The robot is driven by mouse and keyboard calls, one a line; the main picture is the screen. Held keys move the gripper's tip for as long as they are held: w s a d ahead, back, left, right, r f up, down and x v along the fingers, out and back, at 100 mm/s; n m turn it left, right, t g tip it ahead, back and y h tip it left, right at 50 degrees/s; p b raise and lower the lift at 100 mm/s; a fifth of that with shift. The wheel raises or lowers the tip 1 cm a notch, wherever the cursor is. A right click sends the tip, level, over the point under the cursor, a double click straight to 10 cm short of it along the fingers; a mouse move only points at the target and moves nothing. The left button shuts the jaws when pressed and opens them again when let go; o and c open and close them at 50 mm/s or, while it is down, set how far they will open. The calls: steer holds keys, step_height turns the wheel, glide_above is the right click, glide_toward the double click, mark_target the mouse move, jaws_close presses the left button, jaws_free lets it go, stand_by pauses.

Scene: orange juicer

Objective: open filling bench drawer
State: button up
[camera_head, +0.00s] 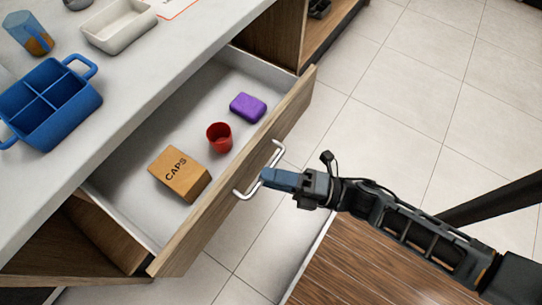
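The filling bench drawer (236,178) stands pulled out from under the bench counter, with its white inside showing. Its wooden front carries a white bar handle (278,155). My gripper (268,178) is at the handle, its blue fingers pointing left at the bar. The fingers overlap the handle's middle in this view. I cannot tell whether they are closed around the bar or only beside it. In the drawer are a cardboard box marked CAPS (180,174), a red cup (219,137) and a purple block (248,107).
The pale counter (160,75) holds a blue divided caddy (50,105), a white tray (118,24) and a blue cup with orange contents (28,33). An open wooden shelf unit (285,30) stands beyond the drawer. The tiled floor (400,95) at right is clear.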

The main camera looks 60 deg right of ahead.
steer(key=b+v, duration=0.1)
steer(key=v, duration=0.6)
steer(key=shift+s, duration=0.15)
stand_by(0.3)
